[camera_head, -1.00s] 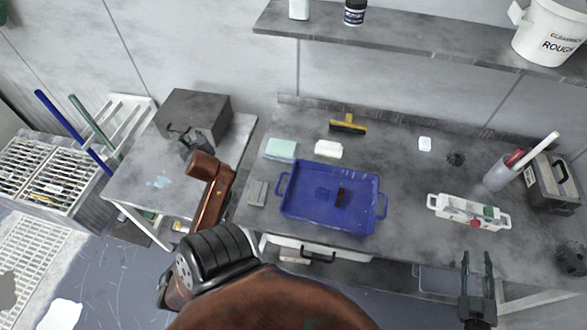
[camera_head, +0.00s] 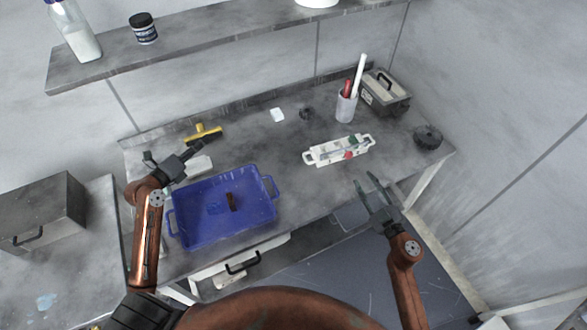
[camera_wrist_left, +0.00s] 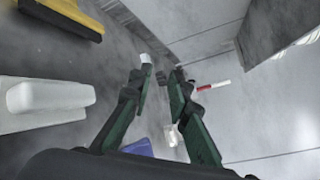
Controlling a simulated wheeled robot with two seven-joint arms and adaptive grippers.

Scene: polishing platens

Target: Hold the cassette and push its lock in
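The white cassette (camera_head: 338,150) lies on the bench right of centre, with a handle loop at each end. It carries a green part (camera_head: 353,140) and a red part (camera_head: 349,155); which part is the lock I cannot tell. My left gripper (camera_head: 172,154) is open and empty above the bench's left part, near a white block (camera_head: 198,166), well left of the cassette. Its spread fingers (camera_wrist_left: 160,70) show in the left wrist view. My right gripper (camera_head: 367,180) is open and empty, just in front of and below the cassette's right end, near the bench's front edge.
A yellow-handled squeegee (camera_head: 203,134) lies behind. A cup (camera_head: 346,108) with sticks, a grey toolbox (camera_head: 385,98) and a black round object (camera_head: 428,137) stand at right. A shelf (camera_head: 200,42) runs above.

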